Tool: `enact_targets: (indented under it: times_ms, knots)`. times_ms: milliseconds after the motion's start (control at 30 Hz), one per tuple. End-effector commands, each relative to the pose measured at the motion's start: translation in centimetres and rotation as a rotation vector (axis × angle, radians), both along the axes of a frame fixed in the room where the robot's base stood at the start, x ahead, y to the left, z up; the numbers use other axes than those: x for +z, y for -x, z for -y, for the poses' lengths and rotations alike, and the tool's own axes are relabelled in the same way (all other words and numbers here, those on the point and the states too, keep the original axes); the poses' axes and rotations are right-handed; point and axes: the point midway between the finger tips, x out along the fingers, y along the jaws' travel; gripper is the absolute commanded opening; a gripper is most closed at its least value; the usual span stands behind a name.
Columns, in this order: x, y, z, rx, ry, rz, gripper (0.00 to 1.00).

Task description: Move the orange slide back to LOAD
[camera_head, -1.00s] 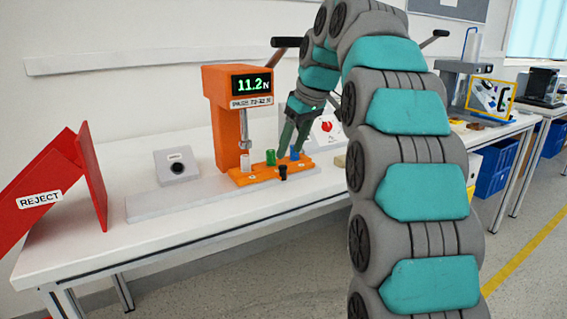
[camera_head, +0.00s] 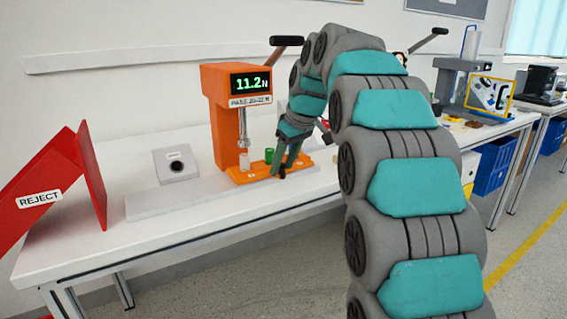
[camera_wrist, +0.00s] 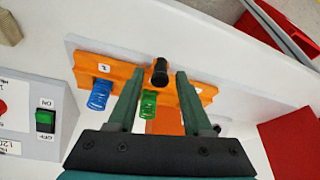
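The orange slide (camera_head: 240,178) lies on a grey base plate (camera_head: 160,205) under an orange press with a green display reading 11.2 N. The green switch also shows in the head view (camera_head: 268,154); the blue one is hidden behind my gripper. My gripper (camera_wrist: 159,76) is open, its fingertips on either side of the knob; contact cannot be seen.
A red REJECT bin (camera_head: 62,180) stands at the left of the table. A grey box with a black button (camera_head: 176,165) sits left of the press (camera_head: 226,125). In the wrist view a panel with a green ON/OFF switch (camera_wrist: 45,121) lies at left. The table's left front is clear.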

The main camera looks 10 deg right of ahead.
Motion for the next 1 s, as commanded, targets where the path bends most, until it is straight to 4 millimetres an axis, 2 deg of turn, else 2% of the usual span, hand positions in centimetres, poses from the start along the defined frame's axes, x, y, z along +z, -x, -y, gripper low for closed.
enact_targets:
  times_ms: [33,400,433,1000]
  knots:
    - [0.00,0.00,0.00,0.000,0.000,0.000,0.43]
    - [0.00,0.00,0.00,0.000,0.000,0.000,0.01]
    - [0.00,0.00,0.00,0.000,0.000,0.000,0.00]
    - [0.00,0.00,0.00,0.000,0.000,0.000,0.00]
